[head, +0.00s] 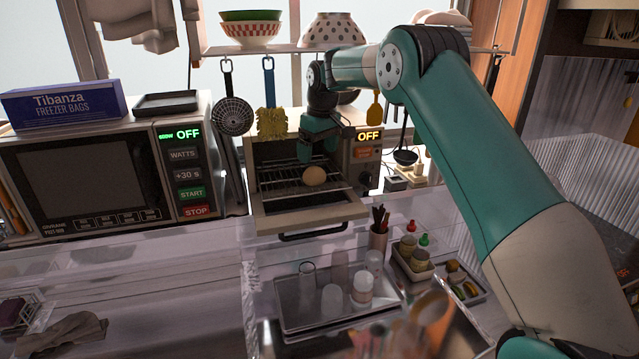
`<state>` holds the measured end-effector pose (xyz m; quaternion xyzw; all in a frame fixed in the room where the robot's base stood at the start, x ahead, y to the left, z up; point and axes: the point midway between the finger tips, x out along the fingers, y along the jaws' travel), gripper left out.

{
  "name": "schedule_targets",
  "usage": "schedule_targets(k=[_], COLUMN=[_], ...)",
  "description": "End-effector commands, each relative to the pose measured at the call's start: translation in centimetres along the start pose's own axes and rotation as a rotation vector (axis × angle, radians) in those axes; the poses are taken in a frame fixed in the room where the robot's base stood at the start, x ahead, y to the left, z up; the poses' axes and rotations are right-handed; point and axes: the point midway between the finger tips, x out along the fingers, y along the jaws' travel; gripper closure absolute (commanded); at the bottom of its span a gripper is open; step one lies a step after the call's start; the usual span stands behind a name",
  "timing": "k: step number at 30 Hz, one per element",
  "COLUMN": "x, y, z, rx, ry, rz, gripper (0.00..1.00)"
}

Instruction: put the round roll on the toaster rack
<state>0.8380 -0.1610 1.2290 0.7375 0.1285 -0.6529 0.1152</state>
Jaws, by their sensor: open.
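The toaster oven (375,152) stands at the back centre with its door (310,212) folded down. Its display reads OFF. The wire rack (275,183) shows inside the opening. A round, light-brown roll (315,176) rests on the rack near the front of the opening. My gripper (305,155) is open at the toaster's mouth, just above and left of the roll. It looks apart from the roll, though the gap is small in this view. My wrist hides part of the toaster's front and interior.
A microwave (85,175) stands left of the toaster. A strainer (233,116) and other utensils hang above the toaster. A tray (290,300) with glasses and jars, a cup of sticks (379,236) and a small food tray (478,290) stand in front. The counter at front left is mostly clear.

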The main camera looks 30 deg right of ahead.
Motion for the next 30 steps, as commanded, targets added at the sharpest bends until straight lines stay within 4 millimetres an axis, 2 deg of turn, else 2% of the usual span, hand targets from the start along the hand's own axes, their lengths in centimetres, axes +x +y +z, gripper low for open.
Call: schedule_targets(k=[5, 8, 11, 14, 17, 21, 24, 27, 30], x=[-0.7, -1.8, -3.3, -4.8, -6.1, -8.1, -8.8, -8.8, -8.6], y=[-0.9, -3.5, -7.8, -13.5, -19.1, -26.5, -30.2, -32.5, -33.8], z=[0.3, 1.2, 3.4, 7.4, 12.7, 20.8, 26.0, 30.0, 32.4], rx=[-0.007, -0.03, -0.062, -0.1, -0.138, -0.191, -0.22, -0.238, -0.246], ry=[-0.002, -0.006, -0.014, -0.027, -0.035, -0.002, 0.025, 0.042, 0.051], rz=[-0.006, -0.024, -0.057, -0.104, -0.156, -0.225, -0.272, -0.308, -0.332], gripper=[0.1, 0.1, 0.1, 0.1, 0.1, 0.1, 0.1, 0.1, 0.1])
